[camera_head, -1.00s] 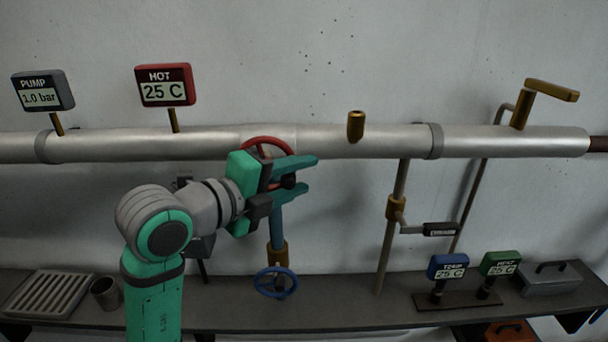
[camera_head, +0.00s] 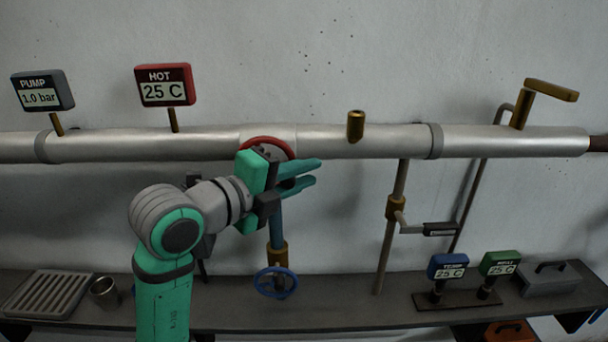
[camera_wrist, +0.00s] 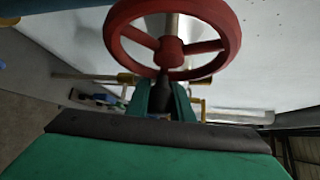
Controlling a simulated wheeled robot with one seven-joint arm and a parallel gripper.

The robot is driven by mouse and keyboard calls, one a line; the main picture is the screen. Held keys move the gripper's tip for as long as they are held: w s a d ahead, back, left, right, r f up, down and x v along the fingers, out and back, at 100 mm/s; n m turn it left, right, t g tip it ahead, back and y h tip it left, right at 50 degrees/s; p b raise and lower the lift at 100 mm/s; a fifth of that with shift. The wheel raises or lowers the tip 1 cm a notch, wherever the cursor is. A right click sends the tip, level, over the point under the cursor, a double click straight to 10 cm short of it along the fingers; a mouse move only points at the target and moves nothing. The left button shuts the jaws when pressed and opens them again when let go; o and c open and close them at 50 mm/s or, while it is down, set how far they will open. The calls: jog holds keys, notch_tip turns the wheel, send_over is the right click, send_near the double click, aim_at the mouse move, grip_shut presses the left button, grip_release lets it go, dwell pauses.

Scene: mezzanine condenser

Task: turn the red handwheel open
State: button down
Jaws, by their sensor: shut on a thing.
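The red handwheel (camera_head: 270,140) is on the silver pipe, behind my gripper (camera_head: 316,172), which hides its lower part in the head view. In the wrist view the handwheel (camera_wrist: 172,47) shows large at the top, with its rim, spokes and hub. There my gripper (camera_wrist: 163,94) has its two green fingers on either side of a dark piece just below the red hub. The fingers are shut on this piece of the handwheel, not on the rim. In the head view the contact is hidden.
A blue handwheel (camera_head: 275,282) sits below the gripper, near the shelf (camera_head: 340,314). The silver pipe (camera_head: 90,145) runs across the wall. The PUMP display (camera_head: 42,91) reads 1.0 bar and the HOT display (camera_head: 164,86) reads 25 C. A lever valve (camera_head: 396,208) is to the right.

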aim_at(247, 142)
jog(key=a+r+n+t+y, duration=0.2)
jog(key=n+t+y, duration=0.3)
jog(key=n, duration=0.6)
jog(key=a+r+n+t+y, duration=0.3)
jog(key=n+t+y, duration=0.2)
jog(key=n, duration=0.7)
jog(key=a+r+n+t+y, duration=0.3)
jog(key=n+y, duration=0.3)
jog(key=n, duration=0.5)
jog(key=shift+a+r+t, duration=0.1)
jog(key=shift+r+t, duration=0.2)
jog(key=shift+t, duration=0.6)
jog(key=n+g+y, duration=0.1)
jog(key=n+y, duration=0.1)
jog(key=a+n+g+y, duration=0.1)
jog(key=n, duration=0.1)
jog(key=n+y, duration=0.2)
jog(key=shift+a+f+g+y, duration=0.25)
jog(key=shift+a+g+y, duration=0.05)
jog(key=shift+a+g, duration=0.1)
jog(key=shift+a+f+n+g+y, duration=0.3)
jog(key=shift+n+g+y, duration=0.3)
jog(key=shift+n, duration=0.55)
jog(key=shift+a+f+n+g+y, duration=0.2)
jog(key=shift+a+n+g+y, duration=0.15)
jog(key=shift+n+g+y, duration=0.55)
jog(key=shift+a+f+n+g+y, duration=0.3)
jog(key=shift+n+g, duration=0.2)
jog(key=shift+n, duration=0.85)
jog(key=shift+a, duration=0.1)
